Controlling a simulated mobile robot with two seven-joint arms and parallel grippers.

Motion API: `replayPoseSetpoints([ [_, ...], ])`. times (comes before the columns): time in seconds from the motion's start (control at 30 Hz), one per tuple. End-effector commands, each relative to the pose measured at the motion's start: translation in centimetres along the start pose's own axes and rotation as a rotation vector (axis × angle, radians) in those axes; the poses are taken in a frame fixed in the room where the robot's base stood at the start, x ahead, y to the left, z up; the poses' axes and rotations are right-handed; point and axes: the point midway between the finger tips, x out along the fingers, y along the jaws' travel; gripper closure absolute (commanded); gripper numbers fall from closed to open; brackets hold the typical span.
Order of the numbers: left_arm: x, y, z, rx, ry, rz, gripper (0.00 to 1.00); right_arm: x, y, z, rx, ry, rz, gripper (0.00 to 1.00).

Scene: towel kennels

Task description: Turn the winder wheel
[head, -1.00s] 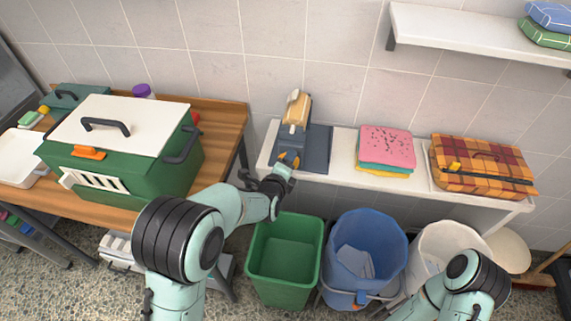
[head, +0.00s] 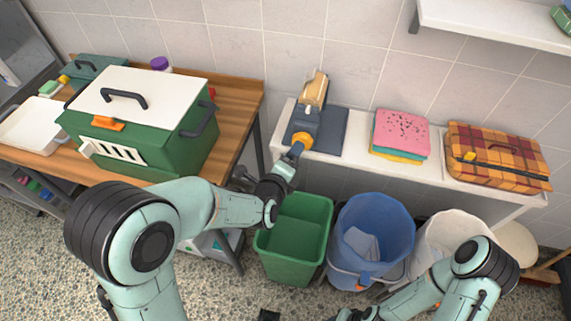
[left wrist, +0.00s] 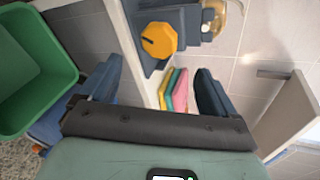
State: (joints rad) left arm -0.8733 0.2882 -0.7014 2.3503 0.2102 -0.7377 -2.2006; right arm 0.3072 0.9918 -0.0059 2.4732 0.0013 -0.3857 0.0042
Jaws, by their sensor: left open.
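The winder (head: 310,112) is a blue-grey device with a tan roll on top, standing on a dark base on the white bench. Its wheel is an orange, many-sided knob (head: 300,141) on the front; it also shows in the left wrist view (left wrist: 159,40). My left gripper (head: 289,166) is just in front of and below the wheel. In the left wrist view its two blue fingers (left wrist: 158,82) are spread and empty, with the wheel beyond the gap between the tips, apart from them.
A green bin (head: 293,240), a blue bucket (head: 372,225) and a white bin (head: 450,240) stand below the bench. Coloured towels (head: 401,132) and a plaid case (head: 497,157) lie on the bench. A green kennel (head: 175,150) stands on the wooden table at left.

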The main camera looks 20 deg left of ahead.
Motion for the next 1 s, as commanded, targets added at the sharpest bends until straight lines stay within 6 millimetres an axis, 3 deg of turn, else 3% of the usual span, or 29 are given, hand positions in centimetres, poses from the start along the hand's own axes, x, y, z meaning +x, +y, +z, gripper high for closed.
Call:
replayPoseSetpoints([
  [0.1,-2.0,-0.3,0.1,-0.001,0.001,-0.001,0.10,-0.8,-0.4,-0.3,-0.002,0.005,-0.002,0.57],
  [0.3,-3.4,-0.1,0.0,0.002,0.000,-0.001,0.10,-1.2,-0.6,-0.4,-0.003,0.007,-0.002,0.57],
  [0.87,-3.4,0.1,0.0,-0.002,0.000,0.003,0.10,-1.1,-0.5,-0.4,-0.002,0.007,-0.002,0.57],
  [1.0,-2.8,2.6,-0.3,-0.087,0.009,0.067,0.10,-1.1,-0.5,-0.4,-0.002,0.007,-0.002,0.57],
])
